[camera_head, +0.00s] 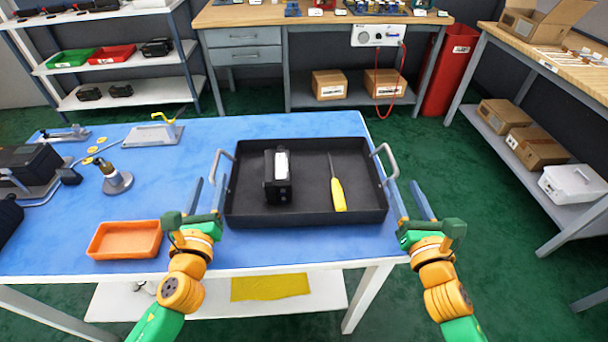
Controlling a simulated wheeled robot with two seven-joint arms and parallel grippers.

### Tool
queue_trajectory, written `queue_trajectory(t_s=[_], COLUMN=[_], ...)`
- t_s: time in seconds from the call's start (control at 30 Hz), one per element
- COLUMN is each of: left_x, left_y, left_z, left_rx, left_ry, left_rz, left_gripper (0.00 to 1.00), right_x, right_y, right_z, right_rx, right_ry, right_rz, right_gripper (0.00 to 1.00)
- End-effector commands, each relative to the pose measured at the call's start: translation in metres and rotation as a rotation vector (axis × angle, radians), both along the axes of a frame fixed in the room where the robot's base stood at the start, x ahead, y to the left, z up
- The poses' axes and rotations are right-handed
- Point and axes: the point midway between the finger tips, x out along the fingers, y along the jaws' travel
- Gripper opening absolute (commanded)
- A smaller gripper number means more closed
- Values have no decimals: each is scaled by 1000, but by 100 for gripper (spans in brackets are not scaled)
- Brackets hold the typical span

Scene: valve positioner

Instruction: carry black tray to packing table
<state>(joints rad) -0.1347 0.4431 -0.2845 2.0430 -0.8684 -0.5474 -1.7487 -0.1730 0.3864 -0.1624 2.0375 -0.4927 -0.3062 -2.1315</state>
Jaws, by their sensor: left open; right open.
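The black tray (305,214) lies flat on the blue-topped table, near its right end, with a grey handle on each short side. Inside it are a black valve positioner (277,190) with a white label and a yellow-handled screwdriver (338,193). My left gripper (206,194) is open just left of the tray, below the left handle (219,165). My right gripper (411,199) is open just right of the tray, below the right handle (384,160). Neither gripper holds anything. A light wood table (560,62) with an open carton stands at the upper right; I cannot tell whether it is the packing table.
The blue table (230,130) also bears an orange tray (125,239), a small fixture (117,179) and a black device at the left. A wood workbench (240,15) and a red bin (450,68) stand behind. Green floor (440,145) is clear between the blue table and the right-hand table.

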Motion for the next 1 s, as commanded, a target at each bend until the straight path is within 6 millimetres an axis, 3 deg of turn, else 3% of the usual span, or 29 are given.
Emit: queue_trajectory(t_s=[0.17,0.53,0.9,0.93,1.0], left_x=[10,64,71,71,71], left_y=[1,5,5,5,5], left_z=[0,1,0,0,0], left_rx=[0,1,0,0,0], left_ry=[-1,-1,0,0,0], left_rz=[1,1,0,0,0], left_gripper=[51,51,51,48,29], right_x=[10,64,71,71,71], right_y=[1,5,6,6,6], right_z=[0,0,0,0,0], right_rx=[-1,0,0,0,0], right_ry=[-1,-1,0,0,0], right_rz=[0,0,0,0,0], right_gripper=[50,50,50,47,28])
